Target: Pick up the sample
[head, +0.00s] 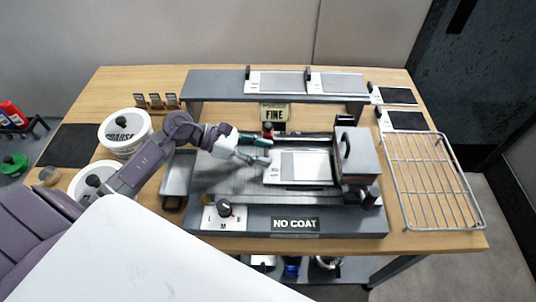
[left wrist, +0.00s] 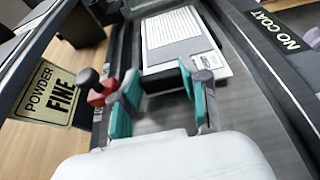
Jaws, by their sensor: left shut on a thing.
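The sample (head: 306,168) is a flat white-edged card with a grey panel, lying on the bed of the grey coating machine (head: 225,178). My left gripper (head: 266,152) reaches in from the left to the sample's left end. In the left wrist view the sample (left wrist: 180,45) lies just beyond and between the teal fingertips of my left gripper (left wrist: 160,79). The fingers stand apart, shut on the sample's near end; the exact contact is hard to see. My right gripper is not in view.
A grey block with a handle (head: 360,158) stands over the bed's right end. A raised shelf (head: 220,84) with two cards runs behind. A red-and-black knob (left wrist: 100,95) is close beside the left finger. A wire rack (head: 432,180) is at right; white tubs (head: 125,146) stand at left.

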